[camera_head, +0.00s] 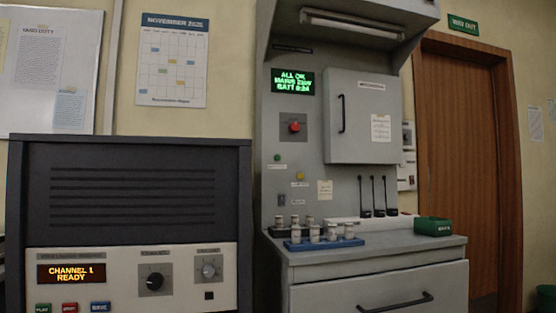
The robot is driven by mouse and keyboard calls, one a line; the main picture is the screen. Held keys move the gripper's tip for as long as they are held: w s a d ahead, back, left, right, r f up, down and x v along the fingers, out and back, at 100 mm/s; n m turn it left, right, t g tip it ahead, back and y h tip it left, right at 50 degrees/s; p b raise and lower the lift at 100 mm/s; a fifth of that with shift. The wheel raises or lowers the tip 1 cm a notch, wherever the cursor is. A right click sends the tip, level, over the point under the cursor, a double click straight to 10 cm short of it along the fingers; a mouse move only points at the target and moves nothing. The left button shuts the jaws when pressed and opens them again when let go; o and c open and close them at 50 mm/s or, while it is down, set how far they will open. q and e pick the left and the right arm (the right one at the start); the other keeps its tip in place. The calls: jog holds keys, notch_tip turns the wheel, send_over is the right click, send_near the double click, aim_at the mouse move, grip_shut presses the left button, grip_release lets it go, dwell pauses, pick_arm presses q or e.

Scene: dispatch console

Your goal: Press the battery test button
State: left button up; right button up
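A grey console cabinet (318,150) stands in the middle of the view. Its green-lit display (293,81) reads ALL OK, with a mains line and a BATT line. Below is a red knob or switch (294,127) on a grey plate. Lower on the panel are a small green button or lamp (277,157) and a small yellow button (300,176), each with a label too small to read. I cannot tell from the labels which is the battery test button. Neither of my grippers is in view.
The cabinet's shelf holds a blue tray (338,243) of white-topped jars, black levers (372,197) and a green box (433,226). A closed door (350,115) is beside the panel. A dark radio unit (130,190) stands at left. A wooden door (458,150) is at right.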

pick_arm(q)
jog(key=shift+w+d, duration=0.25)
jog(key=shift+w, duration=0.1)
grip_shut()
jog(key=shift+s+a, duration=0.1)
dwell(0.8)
